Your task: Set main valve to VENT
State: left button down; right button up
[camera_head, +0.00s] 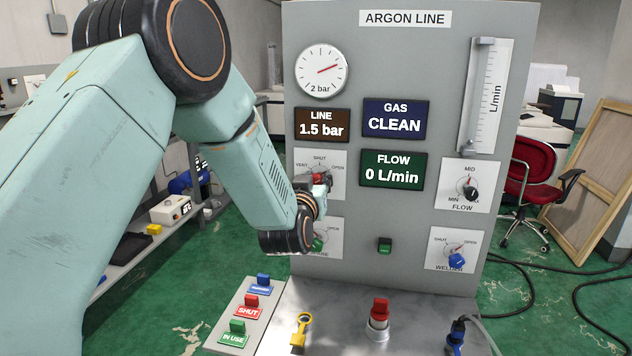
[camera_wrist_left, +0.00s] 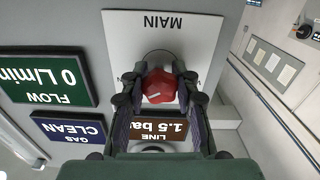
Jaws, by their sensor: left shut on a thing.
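The main valve is a red knob (camera_head: 319,178) on a white plate (camera_head: 333,160) at the left of the grey argon panel. The plate reads VENT at left, SHUT at top and OPEN at right. My left gripper (camera_head: 316,186) is at the knob and partly covers it. In the left wrist view, which is upside down, its two fingers are shut on the red knob (camera_wrist_left: 160,85), one on each side, below the word MAIN on the plate (camera_wrist_left: 190,28). A short white mark shows on the knob, but I cannot tell which setting it points to.
Displays read LINE 1.5 bar (camera_head: 322,125), GAS CLEAN (camera_head: 395,118) and FLOW 0 L/min (camera_head: 393,168). A green knob (camera_head: 319,243) sits just below, partly behind my arm. Flow (camera_head: 470,188) and welder (camera_head: 458,261) knobs are at right. A yellow key-like part (camera_head: 301,328) stands in front.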

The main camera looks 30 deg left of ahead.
pick_arm(q)
jog(key=shift+n, duration=0.3)
jog(key=n+b, duration=0.3)
jog(key=n, duration=0.2)
jog(key=shift+b, duration=0.3)
jog(key=n+b, duration=0.4)
jog(key=n, duration=0.2)
jog(key=shift+f+n, duration=0.1)
jog(key=shift+n, duration=0.3)
jog(key=n+b, duration=0.4)
jog(key=n, duration=0.1)
jog(key=shift+b, duration=0.35)
jog(key=n+b, duration=0.5)
jog(key=n, duration=0.1)
jog(key=shift+f+n, duration=0.1)
jog(key=shift+n, duration=0.2)
